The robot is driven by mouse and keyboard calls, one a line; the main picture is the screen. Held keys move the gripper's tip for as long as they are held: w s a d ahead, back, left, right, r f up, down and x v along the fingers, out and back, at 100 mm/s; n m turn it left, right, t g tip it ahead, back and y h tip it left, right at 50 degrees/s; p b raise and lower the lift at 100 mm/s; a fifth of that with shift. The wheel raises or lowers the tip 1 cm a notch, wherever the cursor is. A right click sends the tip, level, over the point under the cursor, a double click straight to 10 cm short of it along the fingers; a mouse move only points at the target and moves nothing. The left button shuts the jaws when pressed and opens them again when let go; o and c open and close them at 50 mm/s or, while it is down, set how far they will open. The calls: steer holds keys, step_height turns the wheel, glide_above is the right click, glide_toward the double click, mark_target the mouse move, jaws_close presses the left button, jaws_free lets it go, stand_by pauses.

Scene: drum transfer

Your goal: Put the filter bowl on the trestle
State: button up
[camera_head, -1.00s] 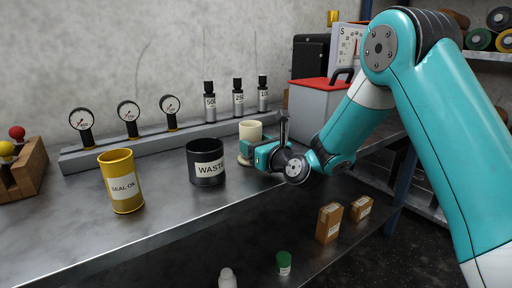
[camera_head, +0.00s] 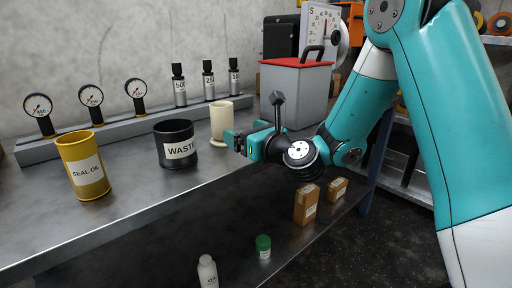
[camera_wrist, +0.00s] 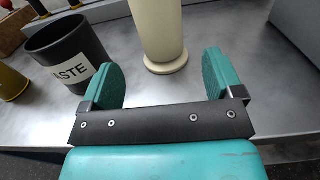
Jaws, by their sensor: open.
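A cream cylindrical vessel with a flared base, which I take for the filter bowl (camera_head: 220,118), stands upright on the steel bench. It also shows in the wrist view (camera_wrist: 157,28), just beyond the fingers and roughly centred on the gap. My gripper (camera_head: 233,140) is low over the bench, close on the right of the vessel. In the wrist view my gripper (camera_wrist: 160,72) has its two green fingers wide apart with nothing between them. I cannot make out a trestle in either view.
The black WASTE cup (camera_head: 177,146) stands left of the vessel, and the yellow SEAL OIL cup (camera_head: 83,166) farther left. A rail with gauges (camera_head: 92,103) runs behind. A grey box with a red lid (camera_head: 296,88) stands back right. Small boxes (camera_head: 306,204) sit on the lower shelf.

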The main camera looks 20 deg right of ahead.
steer(key=s+a+f+n+g+y+b, duration=0.1)
steer(key=s+a+n+g+y, duration=0.35)
steer(key=s+n, duration=0.6)
steer(key=s+a+n+g+y+b, duration=0.1)
steer(key=s+a+n+g, duration=0.55)
steer(key=n, duration=0.65)
steer(key=s+d+f+n+g+h, duration=0.1)
steer(key=s+d+n+g+h, duration=0.1)
steer(key=s+n, duration=0.5)
steer(key=s+d+f+n+g+h, duration=0.2)
steer(key=s+n+g+h, duration=0.2)
steer(key=s+n, duration=0.4)
steer(key=shift+s+d+n+h, duration=0.15)
steer(key=shift+n+h, duration=0.3)
steer(key=shift+n, duration=0.1)
steer(key=shift+f, duration=0.1)
step_height(320, 180, up, 28)
steer(key=p, duration=2.8)
